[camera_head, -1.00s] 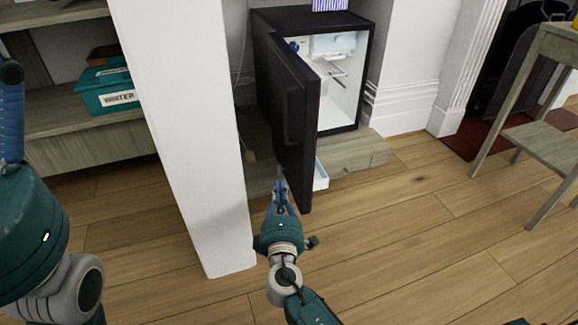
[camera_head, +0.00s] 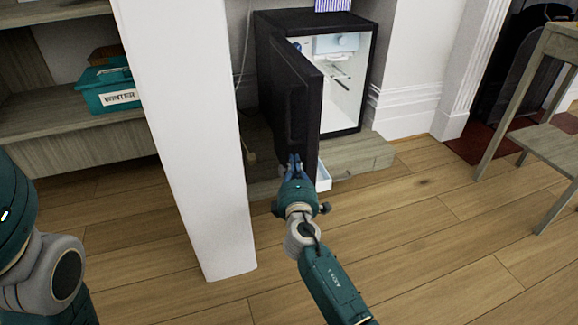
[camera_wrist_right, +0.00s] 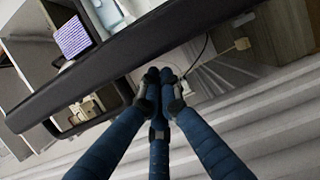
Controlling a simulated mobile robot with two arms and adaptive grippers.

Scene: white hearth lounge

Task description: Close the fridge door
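The small black fridge (camera_head: 367,85) stands with its door (camera_head: 292,105) open, swung out towards me on its left side. The white interior (camera_head: 345,80) shows to the right of the door. My right gripper (camera_head: 295,160) is at the lower outer face of the door, near its free edge. In the right wrist view, its blue fingertips (camera_wrist_right: 161,76) are together with nothing seen between them. The dark door (camera_wrist_right: 60,92) crosses just beyond them. I cannot tell whether they touch it. My left arm shows at the left, but its gripper is out of view.
A white pillar (camera_head: 190,150) stands left of the door. The fridge rests on a low wooden ledge (camera_head: 370,155). A pale blue-white tray (camera_head: 324,177) lies beside the door's bottom. Shelves with a teal box (camera_head: 105,88) are at left, a wooden table (camera_head: 545,140) at right. Floor in front is clear.

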